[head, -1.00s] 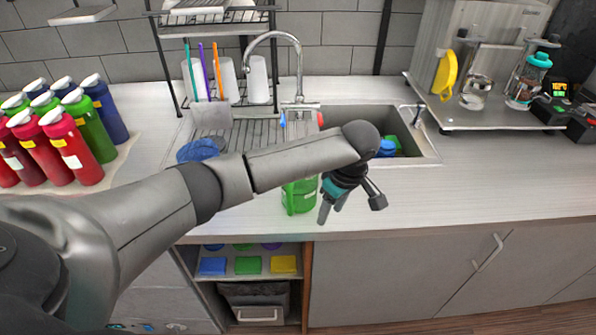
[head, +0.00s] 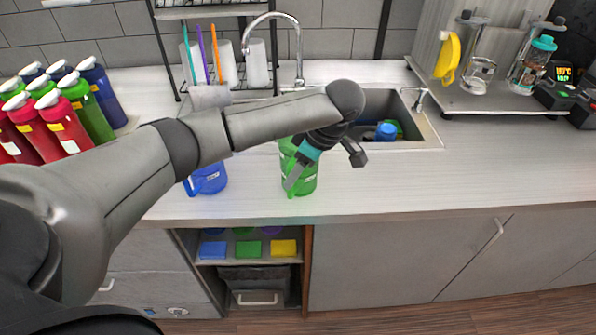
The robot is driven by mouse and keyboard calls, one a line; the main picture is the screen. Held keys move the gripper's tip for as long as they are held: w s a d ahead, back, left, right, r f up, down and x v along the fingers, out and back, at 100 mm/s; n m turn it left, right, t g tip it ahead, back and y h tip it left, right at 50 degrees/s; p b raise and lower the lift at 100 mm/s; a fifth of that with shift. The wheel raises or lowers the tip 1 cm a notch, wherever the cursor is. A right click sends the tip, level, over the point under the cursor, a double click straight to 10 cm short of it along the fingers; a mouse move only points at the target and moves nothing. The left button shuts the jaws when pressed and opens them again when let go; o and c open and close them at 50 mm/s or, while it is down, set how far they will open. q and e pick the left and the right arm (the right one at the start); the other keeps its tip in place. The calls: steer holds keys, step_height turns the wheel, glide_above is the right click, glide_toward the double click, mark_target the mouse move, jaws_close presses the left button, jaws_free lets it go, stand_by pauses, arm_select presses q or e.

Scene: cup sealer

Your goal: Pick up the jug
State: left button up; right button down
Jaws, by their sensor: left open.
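A green jug (head: 301,182) stands upright on the counter in front of the sink, its upper part partly hidden by my left arm and gripper. A blue jug (head: 209,181) stands to its left, with its top hidden behind my arm. My left gripper (head: 322,168) is open. One finger reaches across the front of the green jug and the other is to the right of it. I cannot tell whether the finger touches the jug. My right gripper is not in view.
Several red, green and blue bottles (head: 97,100) stand at left. The sink (head: 425,135) with its faucet (head: 298,50) is behind. A raised shelf (head: 500,102) at right holds glass containers. The counter (head: 480,175) at front right is clear.

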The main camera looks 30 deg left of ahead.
mark_target(290, 196)
arm_select(q)
steer(key=shift+x, duration=2.85)
steer(key=shift+w, duration=0.2)
jaws_close()
